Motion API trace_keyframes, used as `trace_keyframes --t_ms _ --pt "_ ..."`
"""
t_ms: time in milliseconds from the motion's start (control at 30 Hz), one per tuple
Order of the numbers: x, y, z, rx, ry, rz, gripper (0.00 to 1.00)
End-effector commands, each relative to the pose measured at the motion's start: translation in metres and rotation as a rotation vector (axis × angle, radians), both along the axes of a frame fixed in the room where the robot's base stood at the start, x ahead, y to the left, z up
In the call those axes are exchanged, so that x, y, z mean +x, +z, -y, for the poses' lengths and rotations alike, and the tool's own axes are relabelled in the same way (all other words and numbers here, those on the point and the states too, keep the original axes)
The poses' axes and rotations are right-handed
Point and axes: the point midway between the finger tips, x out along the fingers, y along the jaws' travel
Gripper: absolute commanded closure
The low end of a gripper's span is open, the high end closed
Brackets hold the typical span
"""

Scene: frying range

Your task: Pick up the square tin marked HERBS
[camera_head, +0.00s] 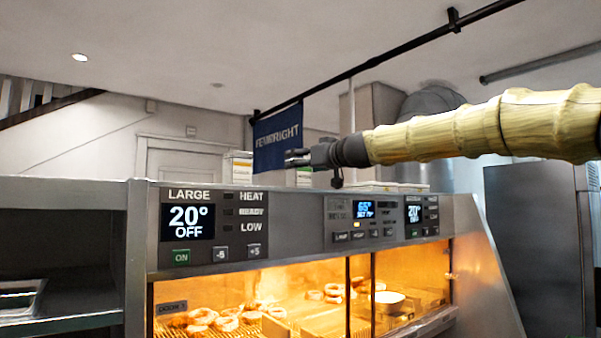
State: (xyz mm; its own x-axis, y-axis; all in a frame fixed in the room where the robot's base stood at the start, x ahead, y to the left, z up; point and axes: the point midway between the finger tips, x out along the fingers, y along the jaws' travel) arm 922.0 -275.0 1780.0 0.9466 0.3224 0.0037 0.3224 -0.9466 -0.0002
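My gripper (292,158) is dark and points left, above the top of the warming cabinet. I see it from the side and cannot tell if its fingers are open or shut. A pale box-shaped container (238,168) with some yellow and green stands on the cabinet top, left of the gripper. A second, smaller pale and green one (304,178) shows just below and behind the gripper, partly hidden. I cannot read a HERBS mark on either. Nothing clearly hangs from the gripper.
The cabinet's control front (285,232) and lit window with ring-shaped food (228,318) stand below. A dark blue banner (278,138) hangs from a black rail (385,57) close to the gripper. Low pale items (385,187) lie on the cabinet top to the right.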

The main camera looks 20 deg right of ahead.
Motion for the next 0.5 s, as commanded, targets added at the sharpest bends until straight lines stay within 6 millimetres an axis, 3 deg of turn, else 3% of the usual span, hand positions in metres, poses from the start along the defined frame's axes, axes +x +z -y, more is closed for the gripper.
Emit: trace_keyframes --t_ms 200,500 --pt "0.017 0.000 -0.007 0.001 0.001 -0.001 0.21" --pt "0.018 0.000 -0.007 0.000 0.001 0.000 0.21"
